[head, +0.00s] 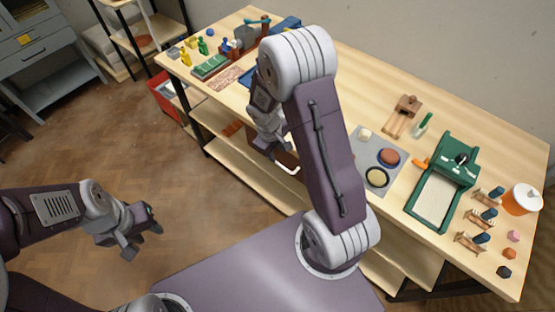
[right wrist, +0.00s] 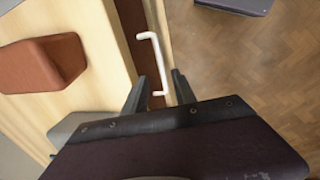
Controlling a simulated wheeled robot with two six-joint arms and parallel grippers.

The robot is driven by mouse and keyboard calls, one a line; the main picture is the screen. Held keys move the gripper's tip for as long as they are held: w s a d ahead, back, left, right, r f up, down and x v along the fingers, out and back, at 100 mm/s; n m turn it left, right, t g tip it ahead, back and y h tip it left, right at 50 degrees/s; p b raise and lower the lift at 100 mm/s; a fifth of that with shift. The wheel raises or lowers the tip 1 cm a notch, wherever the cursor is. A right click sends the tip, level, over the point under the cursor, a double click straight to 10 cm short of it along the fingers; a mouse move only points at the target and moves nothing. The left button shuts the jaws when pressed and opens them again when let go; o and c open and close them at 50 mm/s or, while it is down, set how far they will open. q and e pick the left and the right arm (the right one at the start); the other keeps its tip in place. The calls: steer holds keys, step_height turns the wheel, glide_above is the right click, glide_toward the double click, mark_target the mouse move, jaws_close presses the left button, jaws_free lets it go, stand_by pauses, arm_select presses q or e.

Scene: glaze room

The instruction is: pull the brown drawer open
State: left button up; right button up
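The brown drawer (head: 289,158) is under the front edge of the wooden table, partly hidden by my right arm. Its front (right wrist: 133,25) and white bar handle (right wrist: 154,50) show clearly in the right wrist view; the handle also shows in the head view (head: 287,168). My right gripper (head: 268,150) is at the drawer front. In the right wrist view its fingers (right wrist: 157,84) are open, one on each side of the handle's near end, not visibly closed on it. My left gripper (head: 142,231) is open and empty above the floor, far from the drawer.
A reddish-brown block (right wrist: 42,63) lies on top near the drawer. A red crate (head: 164,97) stands left. The floor before the drawer is open.

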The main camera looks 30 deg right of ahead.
mark_target(279, 164)
steer(key=f, duration=0.3)
steer(key=d+f+b, duration=0.1)
steer(key=f, duration=0.2)
steer(key=w+f+b, duration=0.1)
steer(key=f, duration=0.2)
steer(key=shift+d, duration=0.15)
steer(key=shift+r, duration=0.1)
jaws_close()
stand_by(0.9)
